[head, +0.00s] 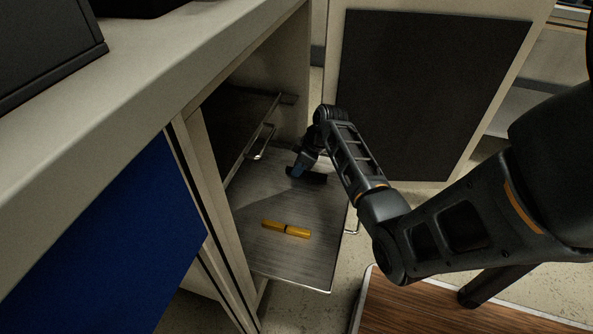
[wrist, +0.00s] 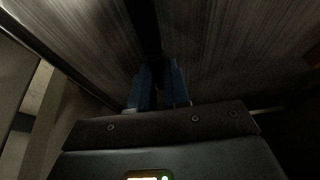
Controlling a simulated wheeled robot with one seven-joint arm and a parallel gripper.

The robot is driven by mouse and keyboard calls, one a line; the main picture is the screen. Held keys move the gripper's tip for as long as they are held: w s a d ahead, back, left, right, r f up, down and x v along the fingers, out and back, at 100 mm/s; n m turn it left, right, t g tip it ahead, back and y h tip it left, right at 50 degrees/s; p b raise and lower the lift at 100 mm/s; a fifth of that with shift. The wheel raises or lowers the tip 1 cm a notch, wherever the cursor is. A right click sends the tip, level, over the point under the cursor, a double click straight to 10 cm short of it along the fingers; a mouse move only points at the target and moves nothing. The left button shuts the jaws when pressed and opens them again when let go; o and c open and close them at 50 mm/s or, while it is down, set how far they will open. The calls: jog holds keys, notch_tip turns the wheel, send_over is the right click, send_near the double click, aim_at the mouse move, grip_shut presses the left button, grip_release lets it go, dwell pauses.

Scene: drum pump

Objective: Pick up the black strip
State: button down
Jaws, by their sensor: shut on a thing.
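The black strip (head: 314,178) is a dark, narrow piece at the back part of the brushed-metal pull-out shelf (head: 300,262). My gripper (head: 297,171) reaches down to it with its blue fingers. In the wrist view, my gripper (wrist: 160,85) is shut on the strip, which shows as a dark band (wrist: 147,30) running up from between the fingertips. The part of the strip between the fingers is hidden. Whether the strip touches the shelf or is just above it, I cannot tell.
A yellow rod with a dark middle band (head: 286,229) lies nearer the front of the shelf. The cabinet wall and a wire handle (head: 262,142) stand close on the left. An open door with a dark panel (head: 430,85) stands behind and to the right.

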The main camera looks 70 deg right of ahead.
jog(key=shift+r, duration=0.1)
notch_tip(320, 180, up, 13)
jog(key=p, duration=0.8)
